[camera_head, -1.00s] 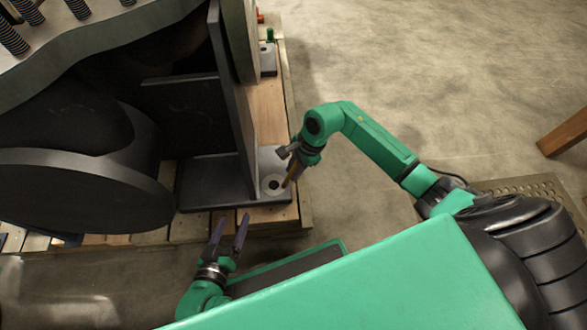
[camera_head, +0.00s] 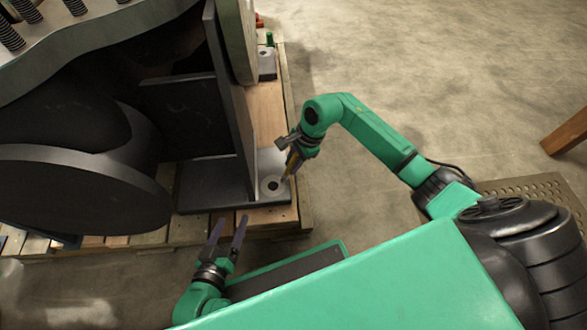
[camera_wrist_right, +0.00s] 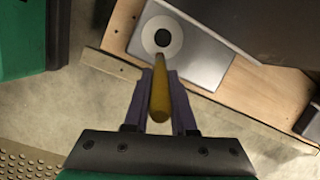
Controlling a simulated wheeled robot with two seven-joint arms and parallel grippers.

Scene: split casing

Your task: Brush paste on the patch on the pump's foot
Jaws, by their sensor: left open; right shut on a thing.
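The pump's dark foot (camera_head: 210,196) rests on the wooden pallet. At its right end is a light metal plate with a round pale patch around a dark hole; the patch (camera_head: 263,189) also shows in the right wrist view (camera_wrist_right: 148,36). My right gripper (camera_head: 290,168) is shut on a yellow-brown brush handle (camera_wrist_right: 160,98). The brush's far end is over or against the near edge of the patch; contact cannot be told. The bristles are not clearly visible. My left gripper (camera_head: 229,232) is open and empty, in front of the pallet's near edge.
The large dark pump casing (camera_head: 70,180) and an upright plate (camera_head: 232,110) fill the left and rise beside the foot. A second foot with a green-topped stud (camera_head: 269,40) is farther back.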

